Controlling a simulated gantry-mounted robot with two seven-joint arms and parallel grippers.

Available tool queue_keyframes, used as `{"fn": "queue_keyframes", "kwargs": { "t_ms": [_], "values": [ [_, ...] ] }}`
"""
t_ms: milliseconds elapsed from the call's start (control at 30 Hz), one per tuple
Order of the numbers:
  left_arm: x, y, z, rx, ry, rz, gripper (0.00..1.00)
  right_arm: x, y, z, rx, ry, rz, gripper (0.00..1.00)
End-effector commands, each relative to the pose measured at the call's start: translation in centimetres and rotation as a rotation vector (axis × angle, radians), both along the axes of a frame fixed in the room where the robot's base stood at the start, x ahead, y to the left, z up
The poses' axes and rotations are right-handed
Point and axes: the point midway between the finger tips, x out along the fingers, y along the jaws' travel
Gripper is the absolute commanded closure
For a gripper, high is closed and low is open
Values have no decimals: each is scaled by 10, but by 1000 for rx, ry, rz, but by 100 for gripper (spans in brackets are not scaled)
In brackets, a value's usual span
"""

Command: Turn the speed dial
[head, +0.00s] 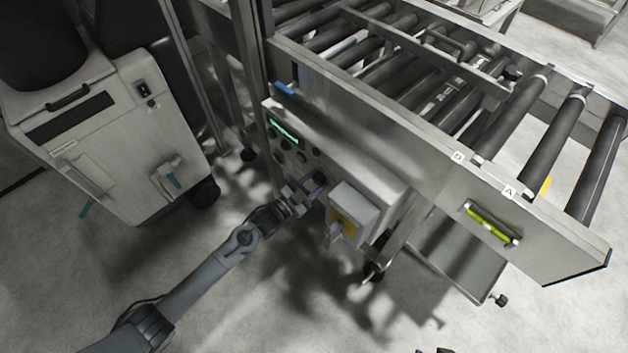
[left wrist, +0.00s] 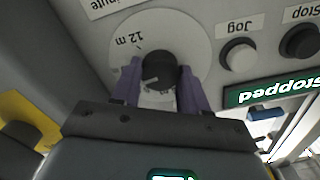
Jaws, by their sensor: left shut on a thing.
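The speed dial (left wrist: 160,72) is a dark round knob on a pale round scale plate marked "12 m", seen upside down in the left wrist view. My left gripper (left wrist: 158,88) has its two purple-grey fingers on either side of the knob and is shut on it. In the head view, my left gripper (head: 308,193) reaches the lower front of the control box (head: 335,160), where its fingers and wrist hide most of the dial. My right gripper is not seen clearly in either view.
A green display (left wrist: 272,92) reads "Stopped", beside the Jog button (left wrist: 238,54) and Stop button (left wrist: 300,42). A grey-and-yellow switch box (head: 352,210) sits just right of my left gripper. The roller conveyor (head: 440,90) extends behind; open floor lies in front.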

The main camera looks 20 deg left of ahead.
Motion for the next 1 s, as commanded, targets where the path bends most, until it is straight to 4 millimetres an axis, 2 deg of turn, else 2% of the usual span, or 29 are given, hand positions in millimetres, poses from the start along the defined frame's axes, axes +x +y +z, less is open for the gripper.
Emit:
{"fn": "queue_keyframes", "kwargs": {
  "t_ms": [400, 1000],
  "values": [
    [0, 1, -2, 228, -99, 1, 87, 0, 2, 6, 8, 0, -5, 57],
    [0, 1, -3, 278, -122, 1, 87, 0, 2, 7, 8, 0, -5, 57]
  ]
}}
